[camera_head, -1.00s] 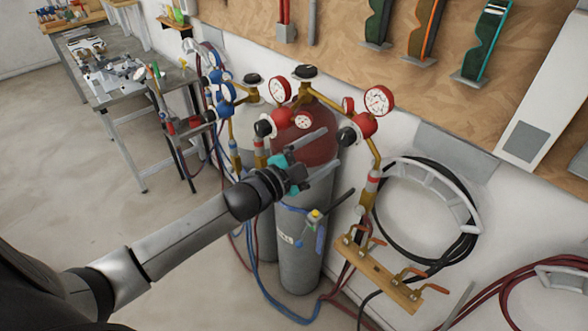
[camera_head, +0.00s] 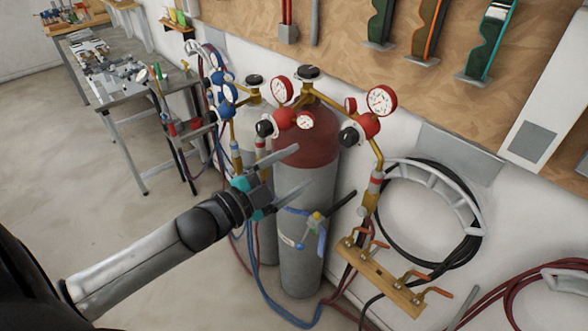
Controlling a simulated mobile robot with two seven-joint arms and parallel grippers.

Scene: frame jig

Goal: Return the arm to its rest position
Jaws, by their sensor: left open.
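My left arm comes in from the lower left. Its gripper (camera_head: 294,173) is open, with two grey fingers spread apart and nothing between them. It appears in front of the red-topped gas cylinder (camera_head: 306,245), and I cannot tell the exact gap between them. The arm hides part of the cylinders' lower left side and the hoses there. My right gripper is not in view.
A paler cylinder (camera_head: 254,122) stands beside the red-topped one, both with gauges and regulators. Blue and red hoses (camera_head: 262,293) run along the floor. A metal workbench (camera_head: 122,95) stands at the back left. A black coiled hose (camera_head: 388,240) hangs on the wall. Floor at left is clear.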

